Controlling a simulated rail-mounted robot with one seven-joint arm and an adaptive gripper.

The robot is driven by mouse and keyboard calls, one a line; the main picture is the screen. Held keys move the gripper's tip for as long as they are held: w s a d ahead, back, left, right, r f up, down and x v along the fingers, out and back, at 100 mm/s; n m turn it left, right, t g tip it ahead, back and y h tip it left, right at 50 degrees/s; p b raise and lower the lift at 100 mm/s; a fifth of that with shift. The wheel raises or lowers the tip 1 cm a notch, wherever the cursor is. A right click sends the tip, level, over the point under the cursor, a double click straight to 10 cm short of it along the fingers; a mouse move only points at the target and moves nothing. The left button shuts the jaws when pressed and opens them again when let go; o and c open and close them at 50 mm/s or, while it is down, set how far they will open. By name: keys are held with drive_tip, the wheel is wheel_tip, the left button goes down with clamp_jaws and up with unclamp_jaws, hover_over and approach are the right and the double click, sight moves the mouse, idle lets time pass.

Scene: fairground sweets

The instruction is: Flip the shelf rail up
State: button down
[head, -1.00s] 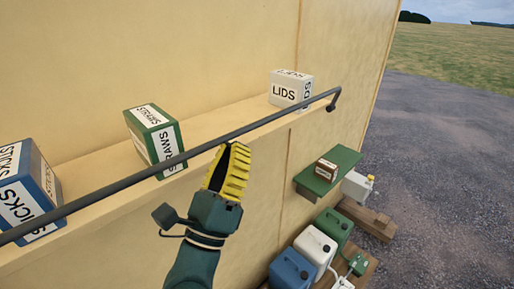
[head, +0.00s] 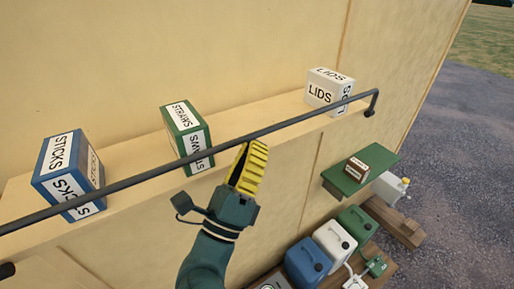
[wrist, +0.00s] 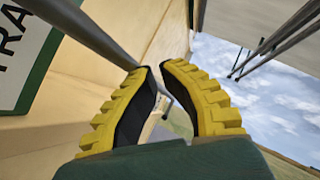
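The shelf rail (head: 290,124) is a dark grey bar running along the front of the wooden shelf. Its bent right end joins a pivot (head: 369,113) on the wall, and the bar stands above and out from that pivot. My gripper (head: 246,152) has yellow ridged fingers and is just below and in front of the rail, between the straws box and the lids box. In the wrist view the rail (wrist: 90,32) comes from the upper left and passes at the fingertips (wrist: 158,68). The fingers are apart with a gap; I cannot tell whether they touch the rail.
Behind the rail stand the blue sticks box (head: 50,180), green straws box (head: 176,147) and white lids box (head: 322,94). Below right are a green side shelf (head: 345,182) with a small brown box (head: 357,164) and several jerrycans (head: 306,260).

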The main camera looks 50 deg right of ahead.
drive_tip(key=shift+s+a+r, duration=0.1)
drive_tip(key=shift+a+r, duration=0.05)
drive_tip(key=shift+r, duration=0.5)
drive_tip(key=s+a+b, duration=0.1)
drive_tip(key=s+a, duration=0.7)
drive_tip(key=a, duration=0.1)
drive_tip(key=shift+a+r+b, duration=0.3)
drive_tip(key=shift+a+r, duration=0.1)
drive_tip(key=shift+r, duration=0.05)
